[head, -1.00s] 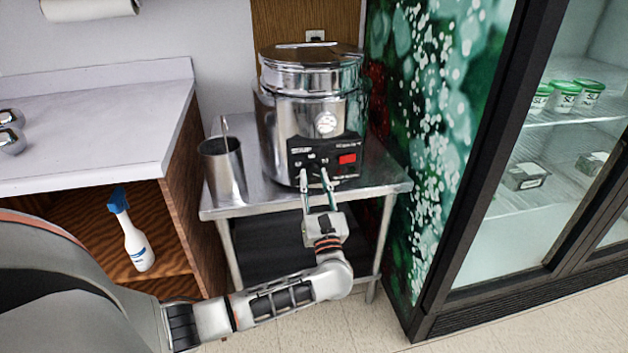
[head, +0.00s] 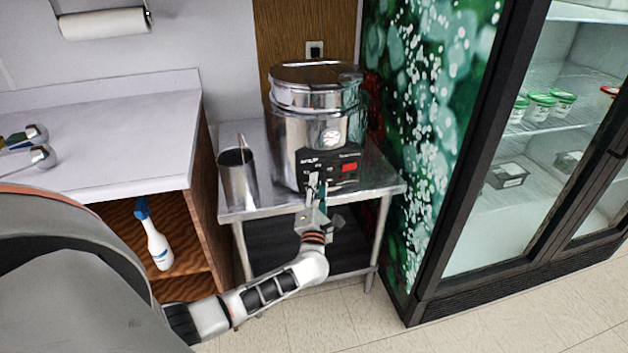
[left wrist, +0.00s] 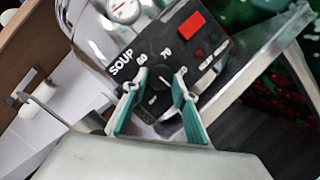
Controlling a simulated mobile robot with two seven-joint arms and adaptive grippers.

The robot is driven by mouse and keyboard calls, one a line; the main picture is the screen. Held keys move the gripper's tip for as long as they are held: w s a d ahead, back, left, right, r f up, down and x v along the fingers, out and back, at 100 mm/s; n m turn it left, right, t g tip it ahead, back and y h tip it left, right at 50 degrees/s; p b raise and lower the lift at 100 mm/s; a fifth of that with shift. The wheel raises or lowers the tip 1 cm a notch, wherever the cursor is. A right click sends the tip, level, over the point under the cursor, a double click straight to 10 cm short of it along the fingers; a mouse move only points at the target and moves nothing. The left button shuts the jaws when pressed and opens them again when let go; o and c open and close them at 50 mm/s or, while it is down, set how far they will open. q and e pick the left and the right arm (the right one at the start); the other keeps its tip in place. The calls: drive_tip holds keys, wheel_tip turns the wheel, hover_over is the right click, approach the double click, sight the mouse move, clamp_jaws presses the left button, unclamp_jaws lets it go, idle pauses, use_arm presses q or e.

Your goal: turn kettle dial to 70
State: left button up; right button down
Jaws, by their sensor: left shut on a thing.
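The kettle (head: 300,140) is a shiny steel soup warmer on a small steel table, with a black control panel (head: 318,166) low on its front. In the left wrist view the panel carries the word SOUP, the numbers 60 and 70, and a red display (left wrist: 191,24). The black dial (left wrist: 158,80) sits below the numbers, with a pale mark on it. My left gripper (head: 319,184) is at the panel from the front. Its green-padded fingers (left wrist: 155,84) are shut on the dial, one on each side. The dial's exact setting is hard to read. My right gripper is not in view.
A steel cylinder with a handle (head: 238,182) stands left of the kettle on the steel table (head: 268,208). A white counter (head: 110,130) is at left, with a spray bottle (head: 157,243) on the shelf below. A glass-door fridge (head: 425,290) stands at right.

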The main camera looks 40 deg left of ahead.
use_arm(q)
drive_tip(key=m+g+h+p, duration=0.1)
drive_tip(key=m+p, duration=0.2)
drive_tip(key=m, duration=0.1)
drive_tip(key=m+g+h+p, duration=0.1)
drive_tip(key=m+p, duration=0.3)
drive_tip(key=r+m+g+h+p, duration=0.1)
drive_tip(key=m+p, duration=0.2)
drive_tip(key=shift+m+g, duration=0.4)
drive_tip(key=shift+d+r+m+g, duration=0.15)
drive_tip(key=shift+m+g, duration=0.35)
drive_tip(key=shift+m, duration=0.6)
drive_tip(key=m, duration=0.1)
drive_tip(key=m+g+y, duration=0.1)
drive_tip(key=m+g, duration=0.1)
drive_tip(key=shift+w+r+m, duration=0.2)
drive_tip(key=shift+w+m, duration=0.05)
drive_tip(key=shift+m, duration=0.15)
drive_tip(key=shift+d+m+g+y, duration=0.15)
drive_tip(key=shift+m+g+y, duration=0.35)
drive_tip(key=shift+m+g, duration=0.15)
drive_tip(key=shift+w+m+g+y, duration=0.1)
drive_tip(key=shift+m+g+y, duration=0.25)
drive_tip(key=shift+m, duration=0.3)
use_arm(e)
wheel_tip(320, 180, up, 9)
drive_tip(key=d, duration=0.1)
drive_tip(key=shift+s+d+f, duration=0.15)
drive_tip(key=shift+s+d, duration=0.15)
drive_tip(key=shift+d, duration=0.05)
